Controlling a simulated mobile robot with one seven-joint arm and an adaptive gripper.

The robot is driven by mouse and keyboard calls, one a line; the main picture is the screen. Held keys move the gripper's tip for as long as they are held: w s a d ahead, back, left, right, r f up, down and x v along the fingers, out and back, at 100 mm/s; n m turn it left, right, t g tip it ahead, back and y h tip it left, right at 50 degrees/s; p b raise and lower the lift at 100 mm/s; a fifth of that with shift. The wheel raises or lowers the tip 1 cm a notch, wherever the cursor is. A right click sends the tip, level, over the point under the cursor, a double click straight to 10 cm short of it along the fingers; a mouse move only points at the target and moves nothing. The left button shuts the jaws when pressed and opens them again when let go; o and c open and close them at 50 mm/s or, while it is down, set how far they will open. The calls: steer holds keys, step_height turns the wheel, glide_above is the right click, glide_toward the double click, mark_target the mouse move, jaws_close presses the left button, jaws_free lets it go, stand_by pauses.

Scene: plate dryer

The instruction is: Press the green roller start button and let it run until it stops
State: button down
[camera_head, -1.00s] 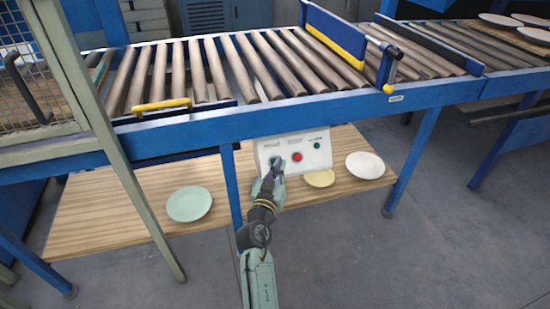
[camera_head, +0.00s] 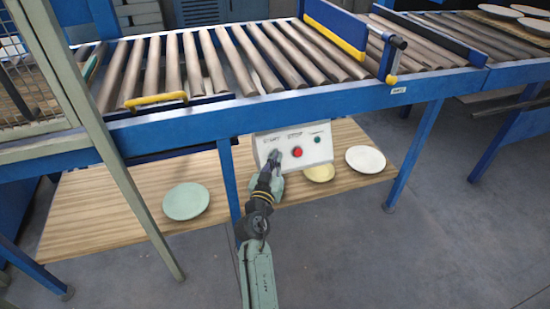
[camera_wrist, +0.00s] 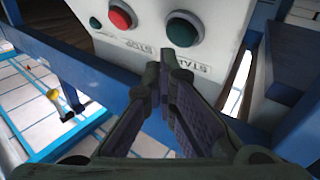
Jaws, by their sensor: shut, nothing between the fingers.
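The white control box (camera_head: 322,153) hangs under the front rail of the roller conveyor. It also shows in the wrist view (camera_wrist: 135,27).
The conveyor's rollers (camera_head: 240,62) run above the box, with a blue rail (camera_head: 190,128) in front. A blue leg (camera_head: 229,180) stands left of my gripper. A wooden shelf (camera_head: 105,215) below bears a green plate (camera_head: 186,201), a yellow plate (camera_head: 319,172) and a white plate (camera_head: 365,159).

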steer(key=shift+w+b, duration=0.15)
steer(key=shift+b, duration=0.25)
stand_by(0.5)
steer(key=shift+w+r+b, duration=0.1)
steer(key=shift+r+b, duration=0.15)
steer(key=shift+b, duration=0.2)
steer(key=shift+d, duration=0.1)
